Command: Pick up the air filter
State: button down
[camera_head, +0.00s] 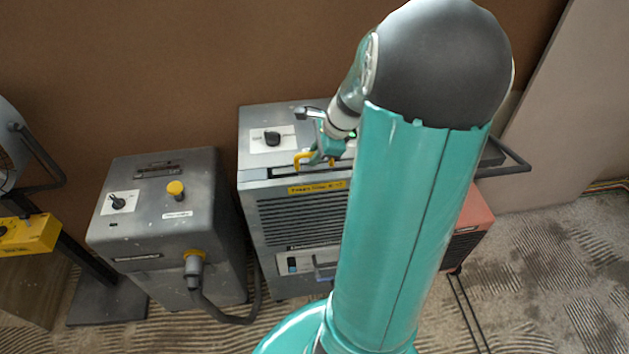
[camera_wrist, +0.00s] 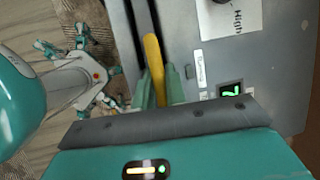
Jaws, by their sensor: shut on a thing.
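A grey machine (camera_head: 258,176) with a louvred front stands against the brown wall. A yellow handle (camera_head: 301,160) shows at the slot along the front of its top. It looks like the air filter's pull; the filter's body is hidden, so I cannot tell how far it sits in the slot. My gripper (camera_head: 318,157) is at this handle. In the wrist view, my gripper (camera_wrist: 160,88) is shut on the yellow handle (camera_wrist: 153,58), one finger on each side. A dark slot (camera_wrist: 129,18) runs beside it. My arm covers the machine's right part in the head view.
A second grey box (camera_head: 150,205) with a yellow knob and a cable stands left. A yellow unit (camera_head: 30,236) is at the far left. A red-orange box (camera_head: 477,220) and a dark bar handle (camera_head: 512,158) are right of my arm. Ridged floor (camera_head: 570,270) is open at right.

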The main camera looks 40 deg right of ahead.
jog(key=shift+r, duration=0.1)
notch_tip(320, 180, up, 28)
dwell(0.6)
dwell(1.2)
